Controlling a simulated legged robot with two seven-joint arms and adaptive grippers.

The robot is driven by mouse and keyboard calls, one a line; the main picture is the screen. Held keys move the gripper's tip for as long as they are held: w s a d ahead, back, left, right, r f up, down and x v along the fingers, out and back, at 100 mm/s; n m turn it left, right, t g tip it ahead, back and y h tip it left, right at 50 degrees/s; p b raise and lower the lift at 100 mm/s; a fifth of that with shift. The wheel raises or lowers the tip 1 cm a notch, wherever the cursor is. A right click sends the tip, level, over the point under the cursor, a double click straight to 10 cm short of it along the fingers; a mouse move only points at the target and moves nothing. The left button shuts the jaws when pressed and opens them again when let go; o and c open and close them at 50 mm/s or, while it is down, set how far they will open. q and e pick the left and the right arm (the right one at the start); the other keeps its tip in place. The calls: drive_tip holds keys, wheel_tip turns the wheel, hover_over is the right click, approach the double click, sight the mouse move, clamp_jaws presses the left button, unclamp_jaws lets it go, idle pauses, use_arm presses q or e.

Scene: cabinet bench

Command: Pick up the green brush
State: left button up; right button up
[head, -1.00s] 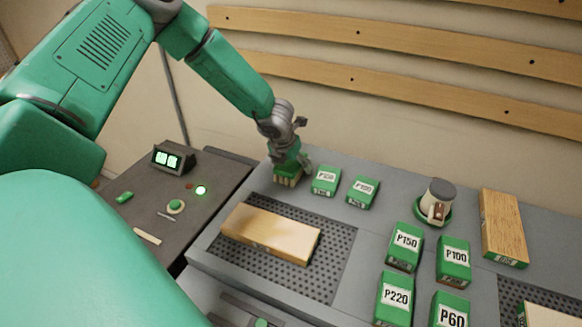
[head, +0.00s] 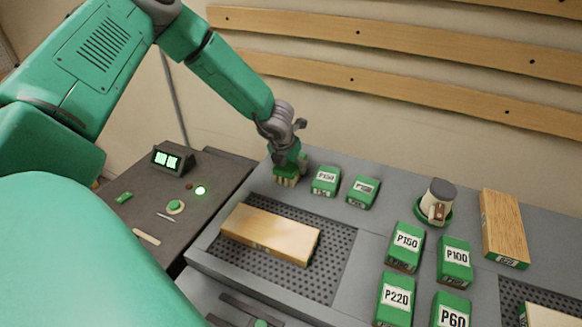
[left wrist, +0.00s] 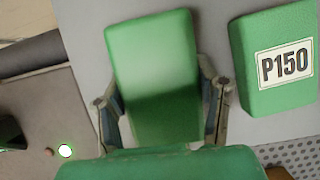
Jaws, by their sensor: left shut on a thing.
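The green brush (head: 287,174) stands at the back left of the grey bench, with its pale bristles pointing down. In the left wrist view its green top (left wrist: 155,65) lies between the two fingers. My left gripper (head: 291,163) is shut on the brush from above, with one finger on each side; it also shows in the left wrist view (left wrist: 162,115). The bristles are at or very near the bench top; I cannot tell whether they touch it. My right gripper is not in view.
A green P150 block (head: 325,181) stands close to the right of the brush, with another green block (head: 362,192) beyond it. A wooden board (head: 270,234) lies on the perforated mat (head: 338,262) in front.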

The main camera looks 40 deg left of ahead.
use_arm(q)
drive_tip(key=shift+r, duration=0.15)
drive_tip(key=shift+r+p, duration=0.25)
drive_tip(key=shift+p, duration=0.05)
wheel_tip(320, 180, up, 28)
drive_tip(key=p, duration=0.1)
drive_tip(key=shift+f+p, duration=0.15)
drive_tip(key=shift+p, duration=0.25)
